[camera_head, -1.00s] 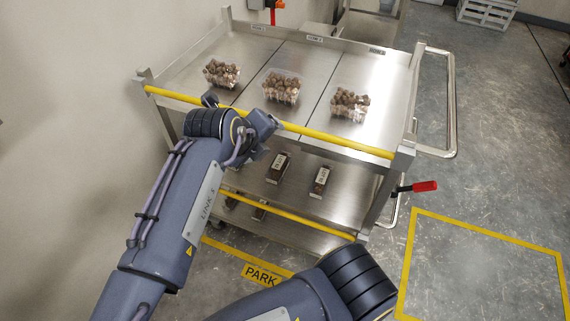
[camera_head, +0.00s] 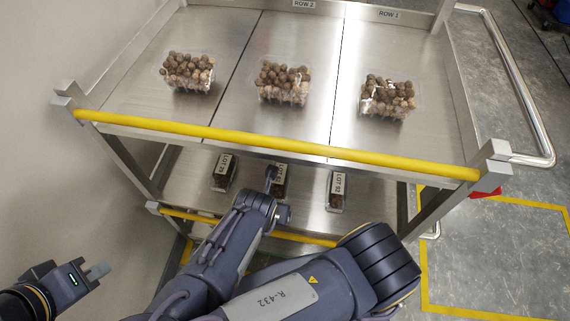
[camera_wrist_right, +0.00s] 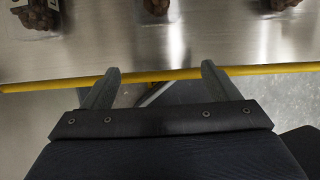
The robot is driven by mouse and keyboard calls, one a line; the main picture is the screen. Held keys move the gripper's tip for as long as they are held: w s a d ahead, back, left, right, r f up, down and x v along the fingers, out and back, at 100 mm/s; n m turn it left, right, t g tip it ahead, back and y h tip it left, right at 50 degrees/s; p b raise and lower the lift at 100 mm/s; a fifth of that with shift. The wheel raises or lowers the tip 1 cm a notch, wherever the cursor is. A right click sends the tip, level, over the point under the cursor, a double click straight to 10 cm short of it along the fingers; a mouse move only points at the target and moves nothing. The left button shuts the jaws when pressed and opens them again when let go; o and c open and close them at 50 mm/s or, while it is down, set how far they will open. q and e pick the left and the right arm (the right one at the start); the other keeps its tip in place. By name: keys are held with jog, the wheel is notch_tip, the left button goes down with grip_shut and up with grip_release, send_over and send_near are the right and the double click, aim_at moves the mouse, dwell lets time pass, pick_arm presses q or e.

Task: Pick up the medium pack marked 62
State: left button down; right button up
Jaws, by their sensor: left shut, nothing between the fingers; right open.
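Three small dark packs with white lot labels stand on the lower shelf. The middle pack (camera_head: 281,180) is partly covered by my right gripper, and its label is not clearly readable. My left gripper (camera_head: 97,271) is shut and empty at the lower left, away from the cart.
Three clear clamshells of brown round items sit on the upper shelf: left (camera_head: 188,72), middle (camera_head: 284,82) and right (camera_head: 388,98). A yellow rail (camera_head: 270,143) edges that shelf above the packs. A lower yellow rail (camera_wrist_right: 150,77) crosses the right wrist view.

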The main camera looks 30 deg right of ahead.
aim_at(279, 175)
jog(key=w+d+b, duration=0.1)
jog(key=w+b, duration=0.1)
jog(key=b, duration=0.1)
jog(key=w+d+f+b, duration=0.1)
jog(key=w+d+b, duration=0.1)
jog(key=b, duration=0.2)
jog(key=w+d+b, duration=0.1)
jog(key=w+b, duration=0.1)
jog(key=b, duration=0.7)
jog(key=shift+d, duration=0.2)
jog(key=w+d+b, duration=0.1)
jog(key=w+r+b, duration=0.1)
jog(key=b, duration=0.1)
jog(key=shift+d, duration=0.4)
jog(key=shift+w+d+b, duration=0.3)
jog(key=shift+w+d, duration=0.05)
jog(key=shift+w, duration=0.1)
jog(key=b+x, duration=0.2)
jog(key=x, duration=0.3)
jog(key=shift+w+d+b, duration=0.15)
jog(key=shift+w+b, duration=0.1)
jog(key=shift+b, duration=0.1)
jog(key=c, duration=1.1)
jog(key=shift+c, duration=0.2)
